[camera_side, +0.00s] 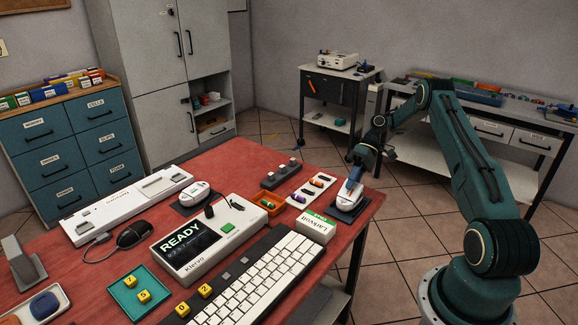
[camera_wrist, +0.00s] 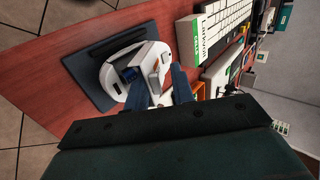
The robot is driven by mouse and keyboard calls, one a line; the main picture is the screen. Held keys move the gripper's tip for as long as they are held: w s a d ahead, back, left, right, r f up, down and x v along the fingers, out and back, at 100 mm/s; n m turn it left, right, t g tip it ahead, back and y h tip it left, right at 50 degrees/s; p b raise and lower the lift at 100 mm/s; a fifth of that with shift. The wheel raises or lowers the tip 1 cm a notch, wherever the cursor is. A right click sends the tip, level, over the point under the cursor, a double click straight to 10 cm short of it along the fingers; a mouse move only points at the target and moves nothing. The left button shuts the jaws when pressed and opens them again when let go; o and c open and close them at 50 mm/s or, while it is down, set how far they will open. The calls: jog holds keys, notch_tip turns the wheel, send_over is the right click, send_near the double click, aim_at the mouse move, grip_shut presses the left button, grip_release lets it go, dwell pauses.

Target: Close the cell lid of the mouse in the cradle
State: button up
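A white mouse (camera_side: 347,203) sits in a dark cradle (camera_wrist: 92,85) near the table's right edge. In the wrist view the mouse (camera_wrist: 108,72) shows an open cell bay (camera_wrist: 130,73) with something dark blue inside. A white flap with a brownish patch, apparently the lid (camera_wrist: 153,76), stands raised beside the bay. My gripper (camera_side: 350,188) is right over this mouse. In the wrist view its blue fingers (camera_wrist: 160,92) are apart, with white material between them. I cannot tell whether they grip the flap or only stand around it. The finger bases hide part of the mouse.
A second white mouse (camera_side: 196,191) lies on a dark pad farther left. A green-and-white box (camera_side: 315,228) stands close in front of the cradle. A white tray with cells (camera_side: 311,190), an orange bin (camera_side: 268,202) and a keyboard (camera_side: 262,281) are nearby.

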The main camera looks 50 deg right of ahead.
jog(key=shift+a+r+h, duration=0.25)
jog(key=shift+a+h, duration=0.05)
jog(key=shift+h, duration=0.35)
jog(key=shift+a+r+h, duration=0.25)
jog(key=shift+h, duration=0.4)
jog(key=shift+a, duration=0.1)
jog(key=shift+a+r+h, duration=0.15)
jog(key=shift+a+h, duration=0.15)
jog(key=shift+h, duration=0.45)
jog(key=shift+a+r+h, duration=0.15)
jog(key=shift+a+h, duration=0.15)
jog(key=shift+h, duration=0.45)
jog(key=shift+a+r+h, duration=0.1)
jog(key=shift+a+h, duration=0.3)
jog(key=shift+h, duration=0.35)
jog(key=shift+a+h, duration=0.35)
jog(key=shift+h, duration=0.4)
jog(key=shift+a+h, duration=0.45)
jog(key=shift+h, duration=0.35)
jog(key=shift+a+h, duration=0.4)
jog(key=shift+h, duration=0.4)
jog(key=v, duration=1.4)
jog(key=s+a+r+t+y, duration=0.1)
jog(key=s+a+r+t, duration=0.1)
jog(key=s+a+r, duration=0.4)
jog(key=shift+s+a+r+t, duration=0.25)
jog(key=shift+a+r+t, duration=0.05)
jog(key=shift+a+r, duration=1.2)
